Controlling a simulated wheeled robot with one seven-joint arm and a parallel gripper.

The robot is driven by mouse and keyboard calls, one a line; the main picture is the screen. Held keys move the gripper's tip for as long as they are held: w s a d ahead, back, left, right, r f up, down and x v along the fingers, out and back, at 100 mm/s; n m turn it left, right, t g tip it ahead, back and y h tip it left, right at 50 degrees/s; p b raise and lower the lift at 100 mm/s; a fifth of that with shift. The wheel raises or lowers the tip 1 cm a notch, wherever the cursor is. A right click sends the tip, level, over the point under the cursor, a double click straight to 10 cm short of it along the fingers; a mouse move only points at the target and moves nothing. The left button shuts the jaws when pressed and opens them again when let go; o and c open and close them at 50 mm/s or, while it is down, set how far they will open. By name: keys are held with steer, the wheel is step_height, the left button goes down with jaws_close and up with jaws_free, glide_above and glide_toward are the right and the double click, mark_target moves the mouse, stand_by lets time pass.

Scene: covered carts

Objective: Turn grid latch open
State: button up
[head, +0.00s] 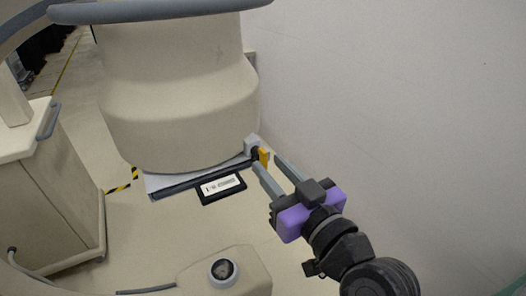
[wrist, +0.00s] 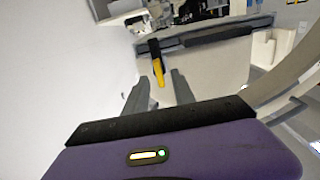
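The latch shows as a yellow handle (head: 264,157) on a dark pivot with a grey block (head: 251,145) at the right end of a grey rail. It also shows in the wrist view as a yellow handle (wrist: 158,70) hanging down from a black mount (wrist: 154,47). My gripper (head: 267,161) is open, its two grey fingers pointing at the handle. In the wrist view the handle's lower end lies between the fingertips (wrist: 159,80), with a gap on each side. I cannot tell whether the fingertips reach past it in depth. The grid itself is not clearly visible.
A black-framed label plate (head: 222,188) sits below the rail. A beige cabinet (head: 45,210) is at left. A plain pale wall (head: 400,90) fills the right side, close to the latch.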

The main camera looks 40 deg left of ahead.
mark_target(266, 161)
steer(key=shift+p+x, duration=0.4)
steer(key=shift+x, duration=1.55)
jaws_close()
